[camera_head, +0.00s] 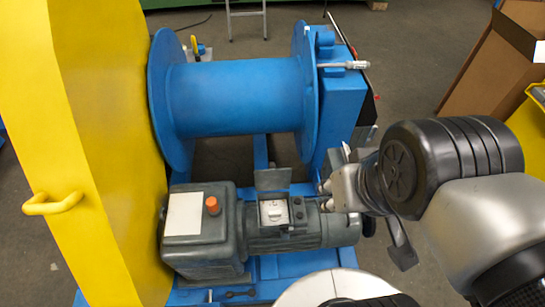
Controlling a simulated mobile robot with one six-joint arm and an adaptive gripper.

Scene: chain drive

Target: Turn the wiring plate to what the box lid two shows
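The grey motor (327,231) lies at the lower middle, with an open terminal box on top. A small light-coloured plate (274,213) sits in that box; it looks like the wiring plate, but its markings are too small to read. A dark grey flap (272,179) stands up behind the box and looks like a lid; no figure on it can be made out. My gripper (327,196) reaches in from the right, over the motor's right end and apart from the plate. Its fingers are small and seen partly end-on, so I cannot tell whether they are open.
A grey gearbox (205,250) with an orange cap (212,205) and white label (185,214) adjoins the motor's left. A blue drum (235,97) stands behind. A large yellow guard (85,120) with a handle (52,204) fills the left.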

